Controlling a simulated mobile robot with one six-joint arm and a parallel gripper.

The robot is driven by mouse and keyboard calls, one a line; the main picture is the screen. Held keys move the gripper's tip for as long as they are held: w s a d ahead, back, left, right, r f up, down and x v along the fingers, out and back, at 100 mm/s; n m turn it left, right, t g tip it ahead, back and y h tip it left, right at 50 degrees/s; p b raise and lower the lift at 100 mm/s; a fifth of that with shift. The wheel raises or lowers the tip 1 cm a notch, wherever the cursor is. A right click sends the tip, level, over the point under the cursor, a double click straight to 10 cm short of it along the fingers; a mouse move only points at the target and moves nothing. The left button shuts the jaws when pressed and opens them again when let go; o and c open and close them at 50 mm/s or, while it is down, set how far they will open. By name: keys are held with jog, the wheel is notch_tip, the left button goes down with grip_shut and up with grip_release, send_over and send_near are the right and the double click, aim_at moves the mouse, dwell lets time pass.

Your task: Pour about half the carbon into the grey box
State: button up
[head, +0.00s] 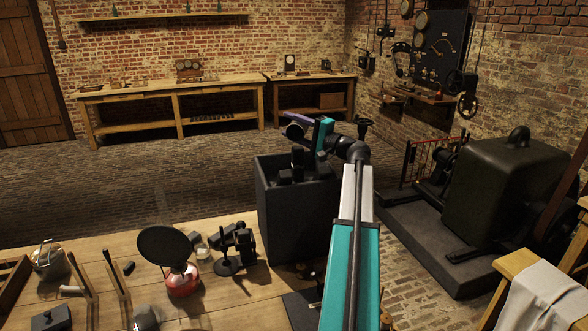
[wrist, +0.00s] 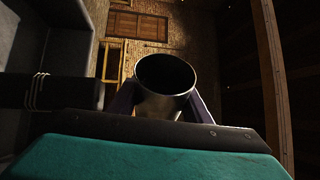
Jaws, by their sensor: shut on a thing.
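My gripper (head: 303,121) is above the dark grey box (head: 284,222), near its far side, with the arm reaching over from the front right. It is shut on a metal cup (wrist: 160,104), which also shows small and dark in the head view (head: 293,132). The cup lies tilted in the head view. In the wrist view its round mouth faces the camera between the purple fingers. Its inside is dark, so I cannot tell how much carbon is in it. Several black blocks (head: 298,158) stand inside the box; its floor is hidden.
The wooden table (head: 120,298) at front left holds a red burner (head: 182,280) with a black disc, a black stand (head: 229,262) and a metal pot (head: 48,262). A large dark machine (head: 505,195) stands at right. The brick floor (head: 150,185) behind the table is clear.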

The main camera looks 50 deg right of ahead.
jog(key=shift+s+a+r+n+t+y+b, duration=0.1)
jog(key=shift+a+r+n+t+y+b, duration=0.15)
jog(key=shift+n+b, duration=1.05)
jog(key=shift+s+a+r+n+t+y+b, duration=0.15)
jog(key=shift+r+n+b, duration=0.1)
jog(key=shift+b, duration=2.05)
dwell(0.3)
jog(key=shift+s+a+r+n+y+b, duration=0.15)
jog(key=shift+a+r+n+y+b, duration=0.15)
jog(key=shift+r+n+b, duration=0.65)
jog(key=shift+s+a+r+n+y+b, duration=0.1)
jog(key=shift+a+r+n+y+b, duration=0.25)
jog(key=shift+b, duration=1.1)
dwell(0.9)
jog(key=shift+d+r+t+h+p, duration=0.15)
jog(key=shift+d+t+h+p, duration=0.1)
jog(key=shift+t+p, duration=0.1)
jog(key=shift+m+p, duration=0.25)
jog(key=shift+p, duration=0.3)
jog(key=p, duration=0.1)
jog(key=f+m+p, duration=0.2)
jog(key=p, duration=0.1)
jog(key=shift+w+d+f+h, duration=0.15)
jog(key=shift+w+d+h, duration=0.1)
jog(key=shift+d+h, duration=0.15)
jog(key=shift+w+d+f+m+g+p, duration=0.15)
jog(key=shift+m+g+p, duration=0.45)
jog(key=shift+p, duration=0.65)
jog(key=shift+f, duration=0.35)
